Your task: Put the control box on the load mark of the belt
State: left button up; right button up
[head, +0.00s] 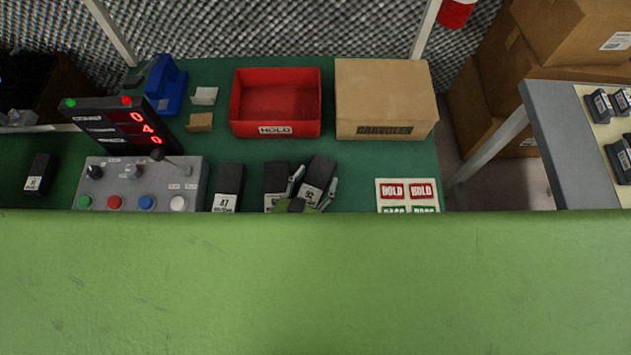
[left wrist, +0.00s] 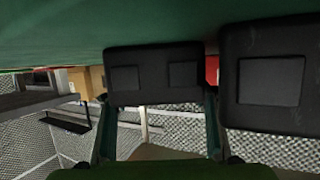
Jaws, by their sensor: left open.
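Several dark boxes with white labels lie on the dark green bench; one dark box (head: 319,172), tilted, is at my left gripper (head: 312,187). My left gripper is open, its two fingers on either side of that box. I cannot tell whether they touch it. In the left wrist view the black box (left wrist: 155,75) shows between the fingers, with another black box (left wrist: 275,80) to the right. A grey panel (head: 180,165) with buttons and a lever stands at the left. I cannot make out a belt load mark. My right gripper is not in view.
A red bin (head: 275,130) and a cardboard box (head: 385,128) stand behind. A label sheet (head: 407,194) lies at the right. A lit display (head: 118,122) stands at left. A broad light green surface (head: 315,285) hides the near area. Another table (head: 560,130) holds dark boxes.

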aim_at(315, 181)
pick_arm(q)
jog(key=c, duration=1.3)
jog(key=shift+r, duration=0.1)
jog(key=shift+r, duration=0.5)
notch_tip(315, 181, up, 2)
jog(key=shift+r+p, duration=0.2)
jog(key=shift+p, duration=0.3)
jog(key=s+r, duration=0.2)
jog(key=r, duration=0.1)
jog(key=s+r+p, duration=0.1)
jog(key=s+r, duration=0.2)
jog(key=shift+s+d, duration=0.1)
jog(key=shift+s, duration=0.15)
jog(key=s+r, duration=0.1)
jog(key=s, duration=0.1)
jog(key=s+r, duration=0.1)
jog(key=s, duration=0.2)
jog(key=s+r, duration=0.1)
jog(key=s, duration=0.2)
jog(key=shift+s+d+r+b, duration=0.15)
jog(key=shift+s+r+b, duration=0.1)
jog(key=shift+b, duration=0.1)
